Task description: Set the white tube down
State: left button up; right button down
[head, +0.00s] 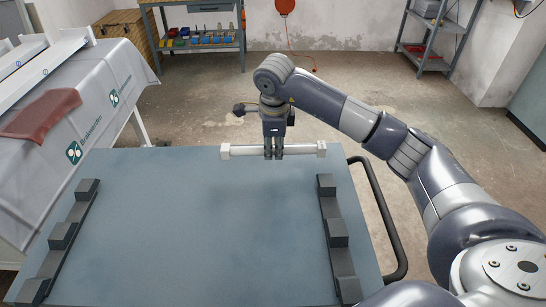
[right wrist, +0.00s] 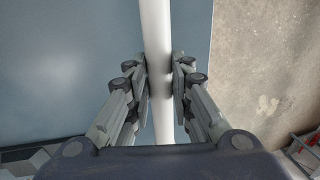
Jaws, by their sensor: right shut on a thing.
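The white tube (head: 244,150) is a long thin bar with blocky white ends. It lies crosswise at the far edge of the blue-grey cart top (head: 210,220) in the head view. My right gripper (head: 273,155) points down and is shut on the tube near its middle. In the right wrist view the tube (right wrist: 155,30) runs between the two fingers of my right gripper (right wrist: 160,80), which press on both sides. Whether the tube touches the top cannot be told. My left gripper is not in view.
Two dark racks with raised blocks stand on the cart top, a left rack (head: 60,236) and a right rack (head: 334,232). The surface between them is clear. A black handle (head: 385,220) runs along the right side. A cloth-covered table (head: 100,95) stands at the left.

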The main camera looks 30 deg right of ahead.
aim_at(273, 151)
notch_tip(273, 151, down, 3)
jog(key=shift+f+b, duration=0.2)
jog(key=shift+b, duration=0.7)
jog(key=shift+r, duration=0.1)
jog(key=c, duration=1.4)
grip_release()
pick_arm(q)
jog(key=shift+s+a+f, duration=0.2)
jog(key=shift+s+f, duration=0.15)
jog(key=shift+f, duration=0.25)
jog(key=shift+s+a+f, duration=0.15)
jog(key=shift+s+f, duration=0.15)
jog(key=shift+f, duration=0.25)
pick_arm(e)
jog(key=shift+a, duration=0.1)
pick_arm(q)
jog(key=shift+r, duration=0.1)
pick_arm(e)
jog(key=shift+r, duration=0.15)
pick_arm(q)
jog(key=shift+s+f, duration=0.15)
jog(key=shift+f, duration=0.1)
pick_arm(e)
jog(key=r, duration=0.3)
jog(key=s+r, duration=0.1)
jog(key=r, duration=0.3)
jog(key=s+a+r, duration=0.1)
jog(key=r, duration=0.3)
jog(key=shift+s+r, duration=0.1)
jog(key=shift+r, duration=0.15)
